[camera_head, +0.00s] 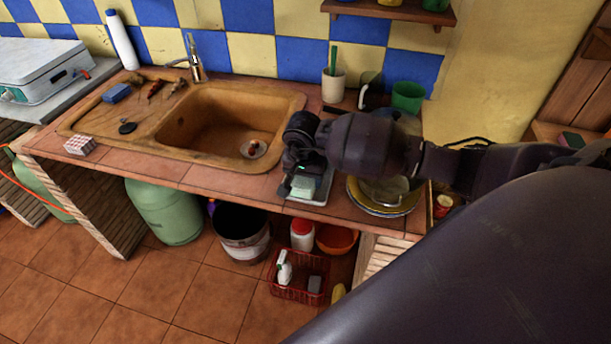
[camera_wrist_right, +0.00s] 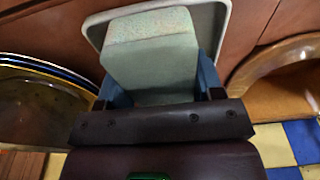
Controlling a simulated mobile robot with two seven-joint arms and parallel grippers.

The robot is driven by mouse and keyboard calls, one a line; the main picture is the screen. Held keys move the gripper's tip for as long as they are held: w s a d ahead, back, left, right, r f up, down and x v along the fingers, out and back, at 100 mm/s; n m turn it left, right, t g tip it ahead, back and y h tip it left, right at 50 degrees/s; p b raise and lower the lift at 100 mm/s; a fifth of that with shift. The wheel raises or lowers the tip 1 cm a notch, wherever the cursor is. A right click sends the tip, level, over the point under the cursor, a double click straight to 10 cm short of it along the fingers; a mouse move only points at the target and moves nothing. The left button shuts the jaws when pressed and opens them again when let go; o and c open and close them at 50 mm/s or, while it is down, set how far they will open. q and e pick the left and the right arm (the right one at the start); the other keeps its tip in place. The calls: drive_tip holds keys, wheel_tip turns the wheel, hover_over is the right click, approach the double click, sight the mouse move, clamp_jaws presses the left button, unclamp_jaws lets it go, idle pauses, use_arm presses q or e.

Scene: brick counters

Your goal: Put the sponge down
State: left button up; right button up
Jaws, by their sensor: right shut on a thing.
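The pale green sponge (camera_head: 303,186) is between the fingers of my right gripper (camera_head: 302,176), above or on a small light grey tray (camera_head: 319,197) at the counter's front edge. In the right wrist view the sponge (camera_wrist_right: 152,58) fills the space between the blue fingers of the right gripper (camera_wrist_right: 160,82). The tray's pale rim (camera_wrist_right: 222,22) shows behind it. I cannot tell whether the sponge touches the tray. My left gripper is not in view.
The sink (camera_head: 215,118) lies left of the gripper. Stacked plates (camera_head: 383,209) stand close to the right of the tray. A green cup (camera_head: 407,97) stands behind the arm. A red basket (camera_head: 300,283) is on the floor below.

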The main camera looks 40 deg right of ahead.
sight(304, 179)
drive_tip(key=shift+f+b, duration=0.4)
drive_tip(key=shift+f, duration=0.1)
drive_tip(key=o, duration=0.9)
drive_tip(key=shift+r, duration=0.1)
drive_tip(key=shift+r+p, duration=0.45)
drive_tip(key=shift+p, duration=0.05)
drive_tip(key=r, duration=0.4)
drive_tip(key=a+r, duration=0.1)
drive_tip(key=r, duration=0.3)
drive_tip(key=s+r, duration=0.1)
drive_tip(key=r, duration=0.3)
drive_tip(key=shift+s+a+r, duration=0.1)
drive_tip(key=shift+a, duration=0.1)
